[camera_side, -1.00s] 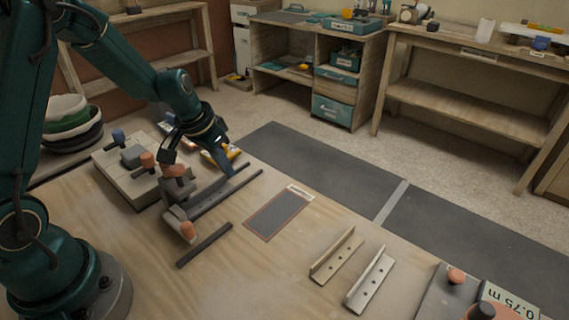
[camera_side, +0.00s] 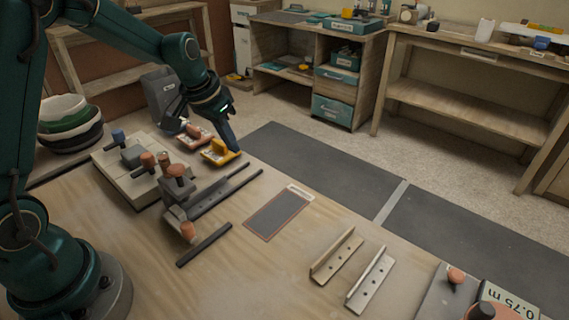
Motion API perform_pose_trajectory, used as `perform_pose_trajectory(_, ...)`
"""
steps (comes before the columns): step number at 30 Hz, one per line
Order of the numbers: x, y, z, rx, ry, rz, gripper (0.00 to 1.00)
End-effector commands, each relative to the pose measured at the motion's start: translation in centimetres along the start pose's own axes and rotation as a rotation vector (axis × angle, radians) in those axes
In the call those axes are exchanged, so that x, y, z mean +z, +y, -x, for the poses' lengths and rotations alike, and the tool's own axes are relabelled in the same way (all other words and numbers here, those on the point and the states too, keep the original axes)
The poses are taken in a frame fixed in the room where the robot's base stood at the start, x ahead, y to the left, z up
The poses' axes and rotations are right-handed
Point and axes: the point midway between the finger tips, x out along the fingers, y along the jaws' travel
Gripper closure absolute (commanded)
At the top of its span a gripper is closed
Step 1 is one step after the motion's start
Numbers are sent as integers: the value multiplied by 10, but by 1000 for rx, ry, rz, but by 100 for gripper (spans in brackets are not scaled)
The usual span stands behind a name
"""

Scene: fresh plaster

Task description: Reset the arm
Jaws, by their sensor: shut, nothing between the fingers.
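My gripper (camera_side: 233,143) hangs at the far edge of the wooden table (camera_side: 285,277), its fingers pointing down. It is shut and empty. It is just right of a yellow-orange float (camera_side: 219,152), apart or touching I cannot tell. The arm is raised and reaches across the table's back left.
A grey clamp block with orange knobs (camera_side: 180,178) and dark bars stands left of centre. A tiled block (camera_side: 128,168) lies behind it. A dark outlined rectangle (camera_side: 273,214) and two angle brackets (camera_side: 337,257) lie to the right. Stacked bowls (camera_side: 70,123) stand at far left.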

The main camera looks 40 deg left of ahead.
Motion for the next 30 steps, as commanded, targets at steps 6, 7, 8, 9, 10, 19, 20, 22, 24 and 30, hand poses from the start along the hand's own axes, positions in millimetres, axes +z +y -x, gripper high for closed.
perform_pose_trajectory(6, -1, 0, 34, -2, 4, 0, 100)
perform_pose_trajectory(7, -1, 0, 38, -2, 5, 0, 100)
perform_pose_trajectory(8, -1, 0, 40, -1, 3, 0, 100)
perform_pose_trajectory(9, -1, 0, 42, -1, 3, 0, 100)
perform_pose_trajectory(10, -1, 0, 44, 0, 2, -1, 100)
perform_pose_trajectory(19, -4, 32, 103, -9, 138, -94, 100)
perform_pose_trajectory(20, 0, 37, 112, -9, 153, -105, 100)
perform_pose_trajectory(22, 12, 49, 128, -7, 181, -124, 100)
perform_pose_trajectory(24, 27, 59, 142, -4, 203, -136, 100)
perform_pose_trajectory(30, 80, 78, 165, 9, 243, -142, 100)
